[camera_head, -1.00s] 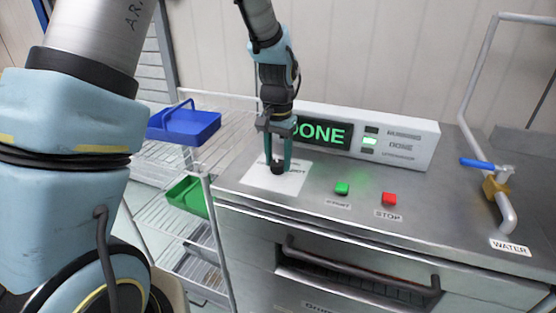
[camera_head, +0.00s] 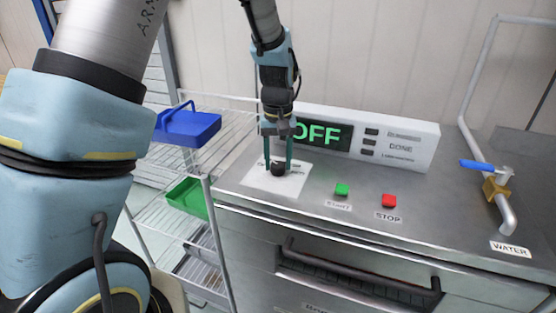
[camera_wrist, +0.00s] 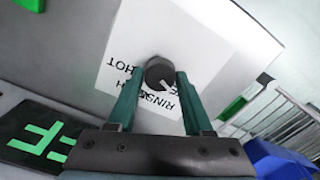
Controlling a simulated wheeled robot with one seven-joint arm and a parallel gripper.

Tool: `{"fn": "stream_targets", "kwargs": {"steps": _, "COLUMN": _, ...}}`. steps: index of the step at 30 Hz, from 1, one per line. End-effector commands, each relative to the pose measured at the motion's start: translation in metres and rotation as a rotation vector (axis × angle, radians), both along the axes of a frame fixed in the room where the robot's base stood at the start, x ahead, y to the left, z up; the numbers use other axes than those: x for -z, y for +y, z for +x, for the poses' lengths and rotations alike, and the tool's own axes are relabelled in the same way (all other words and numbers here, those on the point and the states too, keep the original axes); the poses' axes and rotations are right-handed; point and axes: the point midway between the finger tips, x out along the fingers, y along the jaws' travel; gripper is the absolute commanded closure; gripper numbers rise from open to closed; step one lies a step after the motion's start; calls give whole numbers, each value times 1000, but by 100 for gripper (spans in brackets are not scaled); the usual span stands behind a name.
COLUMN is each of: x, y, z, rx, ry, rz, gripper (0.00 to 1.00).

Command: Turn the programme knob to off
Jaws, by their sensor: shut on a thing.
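The black programme knob (camera_head: 278,168) stands on a white label plate (camera_head: 262,183) on the steel machine top. My gripper (camera_head: 278,165) points down with its green fingers on both sides of the knob, shut on it. In the wrist view the knob (camera_wrist: 160,72) sits between the fingertips, and a pale pointer mark shows on its face. The plate's printing is partly covered by the fingers and knob. The display (camera_head: 322,134) reads OFF in green, its left edge close behind my gripper. The display also shows in part in the wrist view (camera_wrist: 40,140).
A green start button (camera_head: 342,189) and a red stop button (camera_head: 389,200) lie right of the knob. A water pipe with a blue-handled valve (camera_head: 480,165) stands at the right. A wire rack with blue (camera_head: 188,127) and green bins (camera_head: 188,197) is at the left.

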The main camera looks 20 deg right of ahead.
Motion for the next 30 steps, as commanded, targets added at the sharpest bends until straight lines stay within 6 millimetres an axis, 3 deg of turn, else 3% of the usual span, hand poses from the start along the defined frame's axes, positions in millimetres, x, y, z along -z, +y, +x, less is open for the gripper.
{"fn": "stream_targets", "kwargs": {"steps": 10, "x": 0, "y": 1, "z": -1, "rx": -5, "ry": 2, "rz": 1, "gripper": 100}}
{"fn": "stream_targets", "kwargs": {"steps": 11, "x": 0, "y": 1, "z": -1, "rx": -5, "ry": 2, "rz": 1, "gripper": 48}}
{"fn": "stream_targets", "kwargs": {"steps": 18, "x": 0, "y": 0, "z": 0, "rx": -3, "ry": 1, "rz": 0, "gripper": 21}}
{"fn": "stream_targets", "kwargs": {"steps": 26, "x": 0, "y": 0, "z": 0, "rx": -3, "ry": 0, "rz": 0, "gripper": 19}}
{"fn": "stream_targets", "kwargs": {"steps": 30, "x": -10, "y": -1, "z": 1, "rx": -2, "ry": -2, "rz": -3, "gripper": 19}}
